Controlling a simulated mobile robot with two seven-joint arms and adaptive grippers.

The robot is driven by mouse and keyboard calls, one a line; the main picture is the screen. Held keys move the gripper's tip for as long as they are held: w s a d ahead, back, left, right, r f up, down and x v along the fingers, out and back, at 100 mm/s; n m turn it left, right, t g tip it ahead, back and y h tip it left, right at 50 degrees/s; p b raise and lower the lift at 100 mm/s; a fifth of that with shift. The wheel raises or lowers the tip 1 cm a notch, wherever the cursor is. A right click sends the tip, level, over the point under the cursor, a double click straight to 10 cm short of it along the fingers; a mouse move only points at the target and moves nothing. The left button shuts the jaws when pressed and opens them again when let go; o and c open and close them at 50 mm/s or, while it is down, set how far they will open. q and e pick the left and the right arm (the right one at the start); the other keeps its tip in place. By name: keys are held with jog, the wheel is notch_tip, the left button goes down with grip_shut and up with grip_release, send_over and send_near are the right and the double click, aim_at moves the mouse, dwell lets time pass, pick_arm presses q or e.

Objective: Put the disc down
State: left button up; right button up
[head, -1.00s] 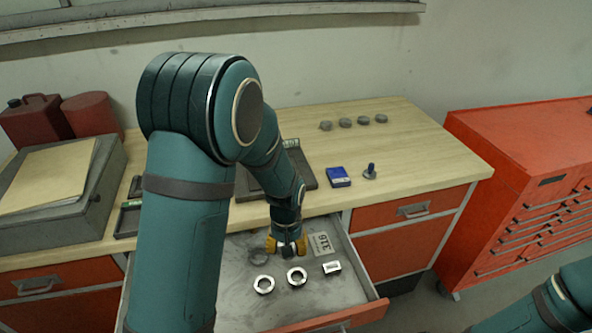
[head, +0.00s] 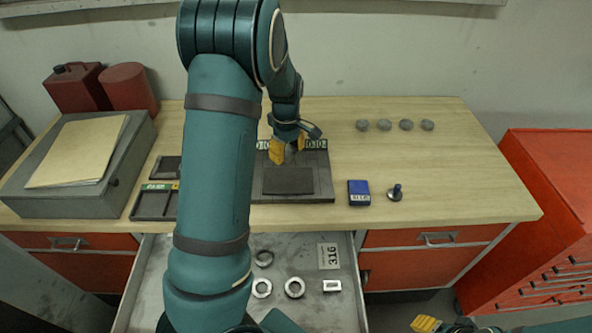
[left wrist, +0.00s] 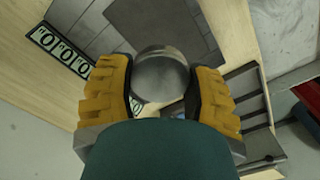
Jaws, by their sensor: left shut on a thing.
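My left gripper (head: 288,150) is shut on a round grey metal disc (left wrist: 162,76). The disc sits between the yellow fingers in the left wrist view; in the head view it is mostly hidden by them. The gripper is over the rear part of a dark board (head: 323,185) on the bench, which has a darker square pad and a number strip along its back edge. In the left wrist view the disc appears above the board; I cannot tell the gap. The yellow finger of my right gripper (head: 427,324) shows at the bottom edge, and its opening is unclear.
Several grey discs (head: 385,125) stand in a row at the bench's back right. A blue box (head: 358,193) and a small dark stamp-like object (head: 395,193) are right of the board. The open drawer (head: 310,260) below holds rings and a 316 label. A grey case (head: 80,165) stands left.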

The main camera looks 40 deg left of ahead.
aim_at(288, 180)
pick_arm(q)
jog(key=shift+f, duration=4.8)
jog(key=shift+f+b, duration=0.1)
jog(key=shift+b, duration=0.25)
jog(key=shift+f, duration=0.1)
jog(key=o, duration=1.3)
jog(key=shift+c, duration=0.2)
notch_tip(288, 180, up, 11)
jog(key=shift+r+p, duration=0.1)
jog(key=shift+p, duration=0.3)
jog(key=shift+r, duration=0.6)
jog(key=shift+s, duration=0.1)
